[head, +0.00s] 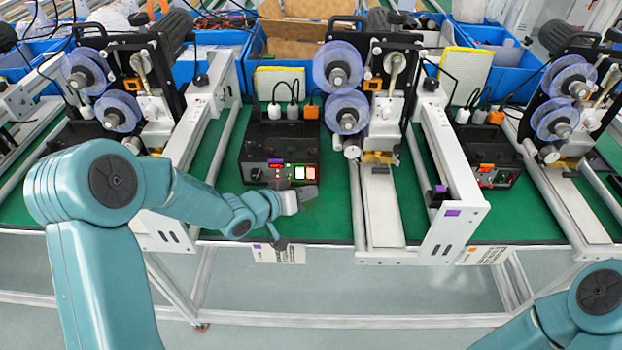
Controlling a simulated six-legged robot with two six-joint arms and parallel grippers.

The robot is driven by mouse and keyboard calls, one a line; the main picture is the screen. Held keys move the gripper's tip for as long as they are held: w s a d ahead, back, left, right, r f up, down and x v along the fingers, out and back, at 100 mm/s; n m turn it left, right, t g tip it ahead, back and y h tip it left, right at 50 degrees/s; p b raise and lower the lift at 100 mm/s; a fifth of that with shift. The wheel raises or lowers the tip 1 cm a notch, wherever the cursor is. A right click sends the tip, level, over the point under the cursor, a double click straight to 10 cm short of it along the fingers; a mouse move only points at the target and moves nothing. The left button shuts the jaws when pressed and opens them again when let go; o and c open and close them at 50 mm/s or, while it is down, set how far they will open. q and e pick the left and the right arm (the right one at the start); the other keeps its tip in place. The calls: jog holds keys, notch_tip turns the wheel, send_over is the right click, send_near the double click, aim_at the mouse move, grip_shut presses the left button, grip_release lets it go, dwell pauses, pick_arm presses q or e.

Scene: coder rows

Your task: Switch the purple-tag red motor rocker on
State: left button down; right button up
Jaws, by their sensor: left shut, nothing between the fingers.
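A black control box (262,148) stands on the green bench left of centre. It carries a purple tag (276,161) above a small red display. On the right of its front face are a pale, lit rocker (299,172) and a red rocker (310,172). Whether the red rocker is pressed on or off is too small to tell. My left gripper (304,196) is shut and empty just in front of and below the rockers; contact cannot be told. My right arm shows at the lower right, but its gripper is out of view.
Coder machines with purple reels (338,66) stand left, centre and right. Another control box (488,155) with an orange tag sits to the right. A white bracket (455,222) with a purple label and the metal rails flank the box. Blue bins line the back.

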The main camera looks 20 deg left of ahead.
pick_arm(q)
jog(key=shift+s+d+r+b, duration=0.15)
jog(key=shift+s+d+b, duration=0.15)
jog(key=shift+s, duration=0.6)
jog(key=shift+s+d+r+b, duration=0.15)
jog(key=shift+s+d, duration=0.1)
jog(key=shift+s, duration=0.6)
